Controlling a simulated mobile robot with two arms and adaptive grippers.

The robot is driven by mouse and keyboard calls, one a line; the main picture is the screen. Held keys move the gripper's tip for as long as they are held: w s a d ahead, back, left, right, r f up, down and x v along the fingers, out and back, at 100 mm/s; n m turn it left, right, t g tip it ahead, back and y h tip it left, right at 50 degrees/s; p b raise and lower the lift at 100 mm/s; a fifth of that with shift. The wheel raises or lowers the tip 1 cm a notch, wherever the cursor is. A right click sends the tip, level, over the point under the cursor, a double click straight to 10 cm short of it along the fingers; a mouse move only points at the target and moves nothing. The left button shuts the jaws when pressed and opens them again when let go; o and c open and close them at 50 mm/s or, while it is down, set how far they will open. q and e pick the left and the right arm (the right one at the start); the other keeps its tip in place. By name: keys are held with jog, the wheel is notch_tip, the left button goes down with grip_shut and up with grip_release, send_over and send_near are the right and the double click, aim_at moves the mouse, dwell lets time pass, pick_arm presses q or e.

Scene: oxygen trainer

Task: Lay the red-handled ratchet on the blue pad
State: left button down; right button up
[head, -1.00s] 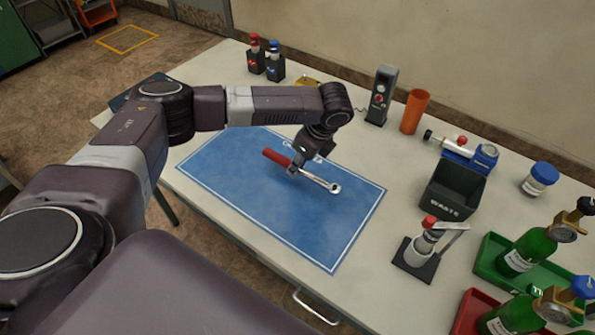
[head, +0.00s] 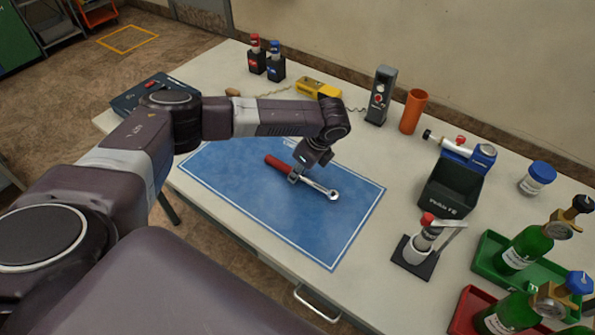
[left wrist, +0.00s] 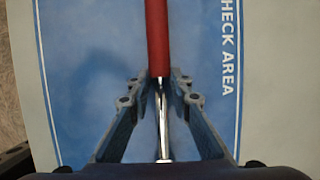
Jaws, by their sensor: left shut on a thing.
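The ratchet has a red handle (head: 279,166) and a silver shaft with a round head (head: 332,194). My left gripper (head: 295,176) is shut on its silver shaft near the handle. In the left wrist view, the red handle (left wrist: 157,40) points away between the fingers (left wrist: 160,85). The ratchet is over the middle of the blue pad (head: 255,205), at or close above its surface; I cannot tell whether it touches. The pad also shows in the left wrist view (left wrist: 90,60), with white border lines and "CHECK AREA" lettering. My right gripper is not in view.
To the right stand an orange cup (head: 413,111), a black waste bin (head: 452,190), a holder with a red-topped item (head: 418,252), and green bottles (head: 527,250) in trays. A grey device (head: 380,95) and a yellow tool (head: 318,88) are behind. The pad's front part is clear.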

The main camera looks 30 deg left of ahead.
aim_at(310, 180)
pick_arm(q)
jog(key=c, duration=1.8)
grip_release()
jog(key=shift+s+d+f, duration=0.15)
jog(key=shift+s+f, duration=0.2)
jog(key=shift+f, duration=0.3)
jog(key=shift+o, duration=0.3)
jog(key=shift+w+f, duration=0.1)
jog(key=b+v, duration=0.1)
jog(key=v, duration=1.2)
jog(key=shift+w+a+r+b, duration=0.3)
jog(key=shift+r+b, duration=0.1)
jog(key=shift+r, duration=0.1)
